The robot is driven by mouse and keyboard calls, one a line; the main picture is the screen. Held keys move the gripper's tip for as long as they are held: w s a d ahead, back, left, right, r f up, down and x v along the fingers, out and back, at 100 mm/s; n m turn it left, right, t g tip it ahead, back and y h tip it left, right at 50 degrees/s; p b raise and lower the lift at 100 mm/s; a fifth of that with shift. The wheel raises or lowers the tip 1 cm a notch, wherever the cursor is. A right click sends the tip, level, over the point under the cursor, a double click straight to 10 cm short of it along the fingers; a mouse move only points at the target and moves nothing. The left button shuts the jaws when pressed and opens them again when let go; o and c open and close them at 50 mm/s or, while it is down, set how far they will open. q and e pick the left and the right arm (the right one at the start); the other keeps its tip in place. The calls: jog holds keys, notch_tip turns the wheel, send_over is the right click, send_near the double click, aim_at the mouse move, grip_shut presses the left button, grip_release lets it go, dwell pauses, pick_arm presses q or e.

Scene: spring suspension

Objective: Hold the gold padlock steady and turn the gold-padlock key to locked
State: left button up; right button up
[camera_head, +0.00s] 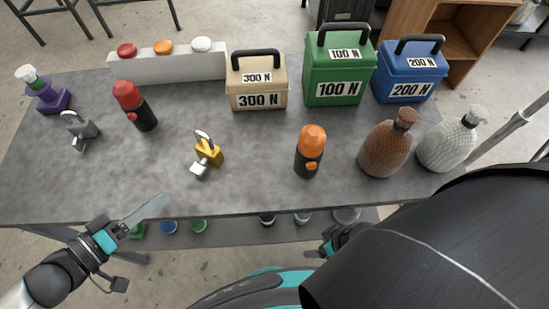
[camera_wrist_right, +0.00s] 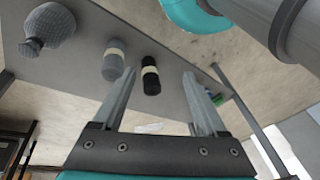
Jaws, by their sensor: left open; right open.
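The gold padlock (camera_head: 210,151) stands on the grey table, left of its middle, with its silver shackle up. A pale silver key piece (camera_head: 199,169) sticks out of its front lower side; its exact turn is too small to tell. My left gripper (camera_head: 152,204) is open and empty at the table's front edge, to the lower left of the padlock and apart from it. My right gripper (camera_wrist_right: 160,75) is open with nothing between its fingers in the right wrist view. In the head view, my black arm link hides most of the right arm. The padlock is not visible in the right wrist view.
Weighted boxes (camera_head: 258,82) stand behind. A low shelf (camera_head: 232,229) with several small items lies below the table. Table front is clear.

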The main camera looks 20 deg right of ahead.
jog(key=w+a+r+n+t+y, duration=0.25)
jog(key=a+r, duration=0.45)
jog(key=r, duration=0.4)
jog(key=w+a+r+n+t+y, duration=0.1)
jog(key=w+a+r+n+y, duration=0.2)
jog(key=a+r, duration=0.6)
notch_tip(320, 180, up, 18)
jog(key=w+n+t+y, duration=0.2)
jog(key=t+y, duration=0.2)
jog(key=t, duration=0.2)
jog(key=m+g+h, duration=0.1)
jog(key=m+h, duration=0.2)
jog(key=h, duration=0.1)
send_near(215, 150)
jog(key=shift+n+g, duration=0.25)
jog(key=x, duration=0.8)
jog(key=r+x, duration=0.1)
jog(key=x, duration=0.3)
jog(key=shift+w+a, duration=0.15)
grip_shut()
